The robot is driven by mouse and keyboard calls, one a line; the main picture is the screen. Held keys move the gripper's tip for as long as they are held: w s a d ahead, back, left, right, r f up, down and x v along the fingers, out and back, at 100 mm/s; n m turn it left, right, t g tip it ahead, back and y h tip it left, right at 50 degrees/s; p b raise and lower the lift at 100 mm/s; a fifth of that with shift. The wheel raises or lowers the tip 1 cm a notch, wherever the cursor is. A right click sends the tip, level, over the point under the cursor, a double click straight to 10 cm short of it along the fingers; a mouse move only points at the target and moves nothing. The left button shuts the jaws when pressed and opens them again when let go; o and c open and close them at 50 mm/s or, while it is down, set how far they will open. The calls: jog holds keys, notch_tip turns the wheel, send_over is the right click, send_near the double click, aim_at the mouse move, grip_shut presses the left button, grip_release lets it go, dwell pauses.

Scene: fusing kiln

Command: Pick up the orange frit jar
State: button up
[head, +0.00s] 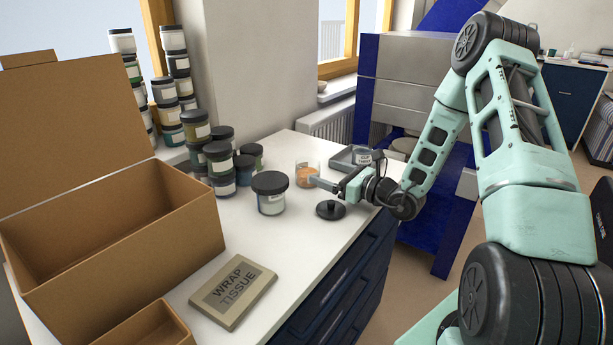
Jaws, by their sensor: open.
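The orange frit jar (307,174) is a clear jar with orange grains low inside. It stands upright and lidless on the white worktop, right of the dark-lidded jars. My gripper (327,183) is open and empty-looking, level with the worktop, its fingers pointing left. Its fingertips are at the lower right side of the jar in the picture. I cannot tell whether they touch the jar or whether it lies between them. A black knobbed lid (331,209) lies on the worktop just below the gripper.
A large black-lidded jar (270,193) stands close left, with stacked jars (219,168) behind it. A grey tray (344,160) with a small container (363,157) is behind my gripper. A wrap tissue pack (233,293) and an open cardboard box (115,240) are nearer.

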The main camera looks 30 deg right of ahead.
aim_at(300, 162)
jog(key=x, duration=0.9)
jog(key=shift+w, duration=0.15)
jog(key=shift+r, duration=0.1)
jog(key=c, duration=1.2)
